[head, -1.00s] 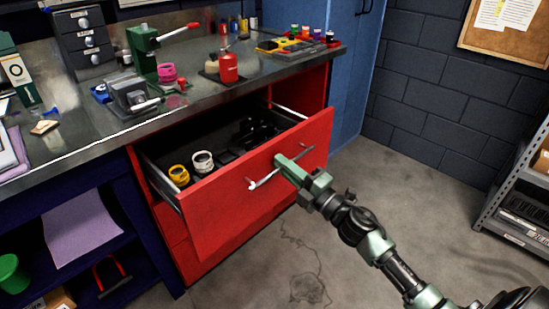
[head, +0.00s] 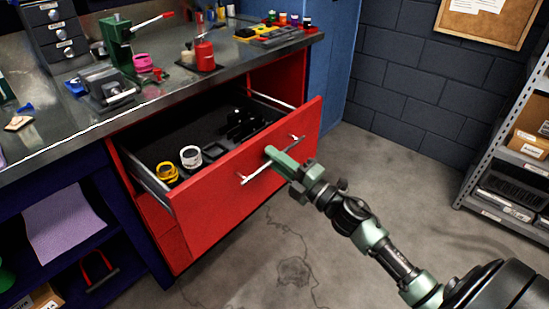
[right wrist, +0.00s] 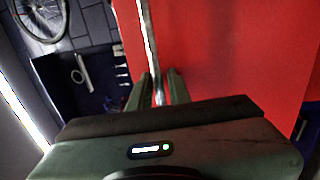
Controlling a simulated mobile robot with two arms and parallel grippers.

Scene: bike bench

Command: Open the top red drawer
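The top red drawer (head: 225,200) is pulled well out from under the bench in the head view, and its dark inside shows. Its silver bar handle (head: 258,175) runs across the front; it also shows in the right wrist view (right wrist: 149,35). My right gripper (head: 272,156) is at the middle of this handle. In the right wrist view, the handle passes between the two fingers of the right gripper (right wrist: 158,88), which look closed around it. The exact finger contact is partly hidden by the gripper body. My left gripper is out of view.
A yellow roll (head: 167,172), a white roll (head: 190,157) and dark items lie in the drawer. The bench top (head: 165,103) holds a green press (head: 118,42) and a red can (head: 204,55). A shelf rack (head: 490,165) stands right. Floor (head: 385,165) is clear between.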

